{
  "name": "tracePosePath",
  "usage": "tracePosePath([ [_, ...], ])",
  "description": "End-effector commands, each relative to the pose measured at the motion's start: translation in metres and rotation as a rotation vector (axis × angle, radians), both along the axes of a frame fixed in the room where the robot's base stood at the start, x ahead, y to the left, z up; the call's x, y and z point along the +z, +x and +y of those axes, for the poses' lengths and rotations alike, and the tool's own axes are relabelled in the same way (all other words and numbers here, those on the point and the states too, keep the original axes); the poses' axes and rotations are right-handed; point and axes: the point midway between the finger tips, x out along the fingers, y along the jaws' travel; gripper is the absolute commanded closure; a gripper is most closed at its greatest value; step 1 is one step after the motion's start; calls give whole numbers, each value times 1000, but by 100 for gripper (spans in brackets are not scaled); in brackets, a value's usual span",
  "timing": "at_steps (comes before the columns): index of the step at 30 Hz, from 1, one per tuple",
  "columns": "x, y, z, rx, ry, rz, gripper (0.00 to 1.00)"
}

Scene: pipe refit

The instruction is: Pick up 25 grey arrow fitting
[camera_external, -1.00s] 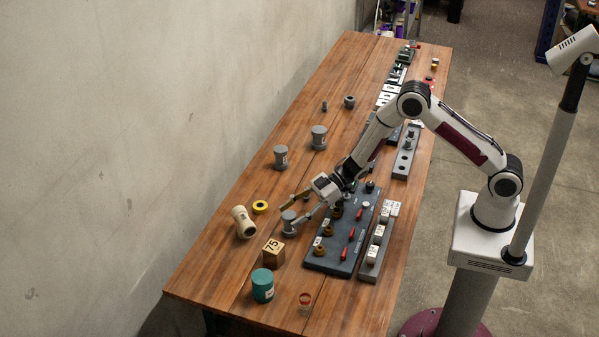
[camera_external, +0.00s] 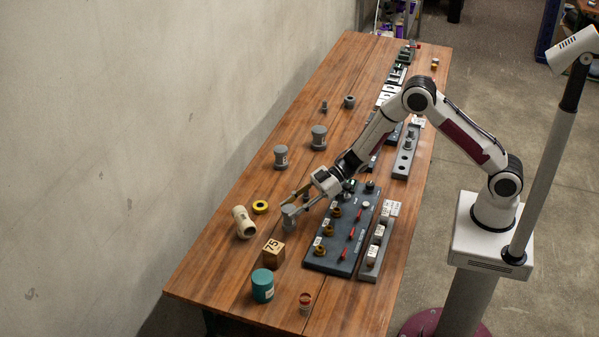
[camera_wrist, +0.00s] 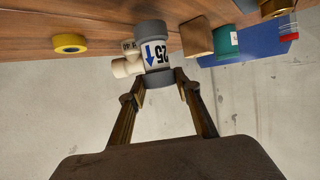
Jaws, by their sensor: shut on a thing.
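The grey fitting (camera_wrist: 155,58) has a white label with "25" and a blue arrow. In the wrist view it sits between the fingertips of my gripper (camera_wrist: 158,85), which are closed against its grey end. In the external view the fitting (camera_external: 289,217) is near the front left of the table, and my gripper (camera_external: 296,206) reaches it from the upper right. The fitting looks upright; I cannot tell whether its base touches the table. The far finger partly hides its upper part.
A cream fitting (camera_external: 243,222), a yellow ring (camera_external: 260,207), a wooden "75" block (camera_external: 273,253) and a teal cylinder (camera_external: 262,286) stand close around. A dark panel with red levers (camera_external: 331,257) lies to the right. Grey fittings (camera_external: 281,157) stand farther back.

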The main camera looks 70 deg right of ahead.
Motion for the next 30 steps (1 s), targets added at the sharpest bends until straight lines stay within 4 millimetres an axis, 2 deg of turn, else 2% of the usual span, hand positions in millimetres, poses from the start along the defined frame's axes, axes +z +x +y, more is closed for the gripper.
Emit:
tracePosePath([
  [9, 43, 0, 0, 1, 0, -3, 90],
  [15, 62, 0, 0, 1, 0, 0, 90],
  [21, 72, 0, 0, 1, 0, 0, 90],
  [30, 72, 0, 0, 1, 0, 0, 90],
])
